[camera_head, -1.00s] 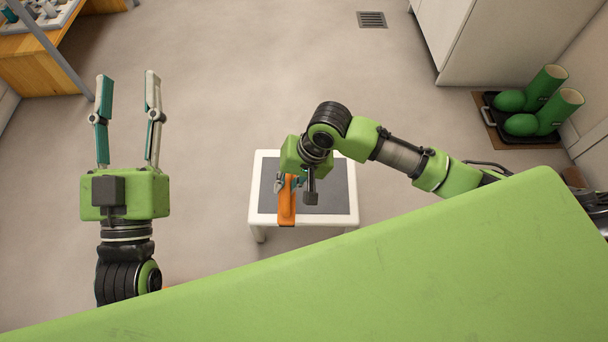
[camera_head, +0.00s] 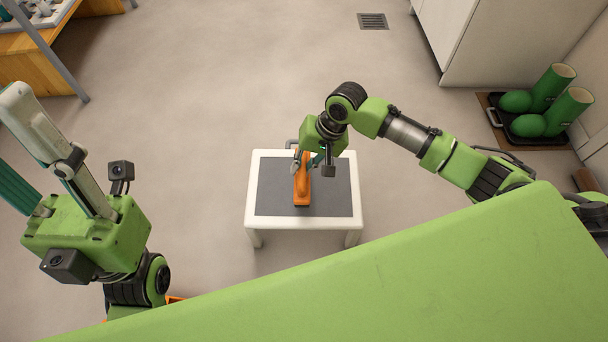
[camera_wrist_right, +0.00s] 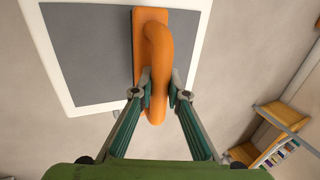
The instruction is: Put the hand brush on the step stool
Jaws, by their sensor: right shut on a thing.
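The hand brush (camera_head: 302,188) is orange with a looped handle. It is over the grey top of the white step stool (camera_head: 256,214); whether it touches the top is unclear. My right gripper (camera_head: 306,164) is shut on the brush's handle. In the right wrist view the fingers (camera_wrist_right: 162,92) close on the lower part of the handle of the brush (camera_wrist_right: 157,45), with the stool's top (camera_wrist_right: 85,50) behind it. My left gripper (camera_head: 30,150) is at the left edge, its two fingers spread apart and empty, partly cut off by the frame.
Green boots (camera_head: 545,105) stand on a black tray at the right, by a white cabinet (camera_head: 485,45). A wooden bench (camera_head: 40,72) is at the upper left. A floor drain (camera_head: 372,20) lies at the top. The floor around the stool is clear.

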